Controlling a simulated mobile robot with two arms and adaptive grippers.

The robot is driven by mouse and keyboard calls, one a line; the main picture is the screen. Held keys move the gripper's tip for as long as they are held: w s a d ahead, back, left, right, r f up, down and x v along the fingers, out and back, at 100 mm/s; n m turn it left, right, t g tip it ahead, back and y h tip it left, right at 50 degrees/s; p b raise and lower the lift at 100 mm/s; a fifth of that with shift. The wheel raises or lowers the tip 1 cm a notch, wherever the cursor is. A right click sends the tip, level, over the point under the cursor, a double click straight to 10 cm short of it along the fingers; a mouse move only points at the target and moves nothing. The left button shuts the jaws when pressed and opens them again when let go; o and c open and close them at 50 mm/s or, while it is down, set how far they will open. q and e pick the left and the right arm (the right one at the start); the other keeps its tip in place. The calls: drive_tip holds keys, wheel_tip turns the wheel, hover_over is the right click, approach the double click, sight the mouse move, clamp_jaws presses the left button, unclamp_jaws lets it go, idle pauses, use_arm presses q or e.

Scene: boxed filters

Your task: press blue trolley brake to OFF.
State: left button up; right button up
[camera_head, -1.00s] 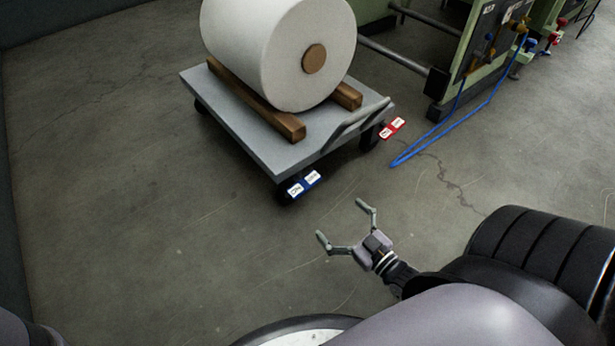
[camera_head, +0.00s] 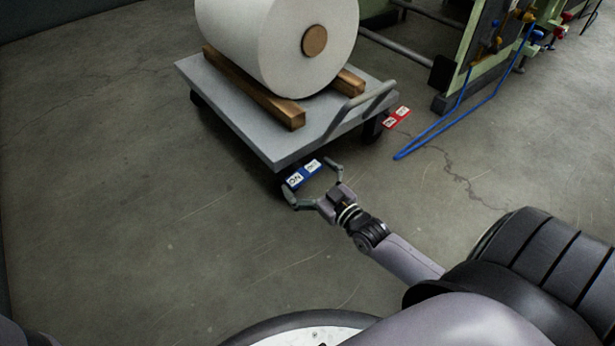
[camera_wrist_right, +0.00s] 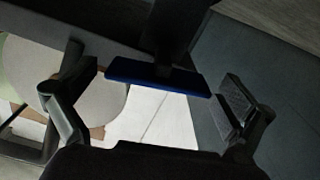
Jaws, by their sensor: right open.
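The blue trolley brake (camera_head: 303,174) is a small blue pedal with two white labels at the trolley's near corner, low by the wheel. The label lettering is too small to read surely. In the right wrist view the blue pedal edge (camera_wrist_right: 158,77) lies between my finger pads. My right gripper (camera_head: 312,186) is open and empty, its fingers on either side of the blue brake; I cannot tell whether it touches. The grey trolley (camera_head: 225,105) carries a white roll. My left gripper is not in view.
A red brake pedal (camera_head: 397,117) sits by the trolley's other near wheel. The large white roll (camera_head: 270,40) rests on wooden beams (camera_head: 255,95). A blue hose (camera_head: 440,130) lies on the floor by a green machine (camera_head: 487,60). The floor at left is clear.

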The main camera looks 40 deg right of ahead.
drive_tip(key=shift+c, duration=0.4)
drive_tip(key=c, duration=1)
drive_tip(key=m+p, duration=0.1)
drive_tip(key=p, duration=0.1)
drive_tip(key=m+p, duration=0.2)
drive_tip(key=p, duration=0.1)
drive_tip(key=shift+d+r, duration=0.15)
drive_tip(key=shift+r, duration=0.15)
drive_tip(key=shift+f+m+p, duration=0.3)
drive_tip(key=shift+m+p, duration=0.2)
drive_tip(key=shift+m, duration=0.4)
drive_tip(key=o, duration=1.1)
drive_tip(key=s, duration=0.8)
drive_tip(key=s+d, duration=0.1)
drive_tip(key=s, duration=0.3)
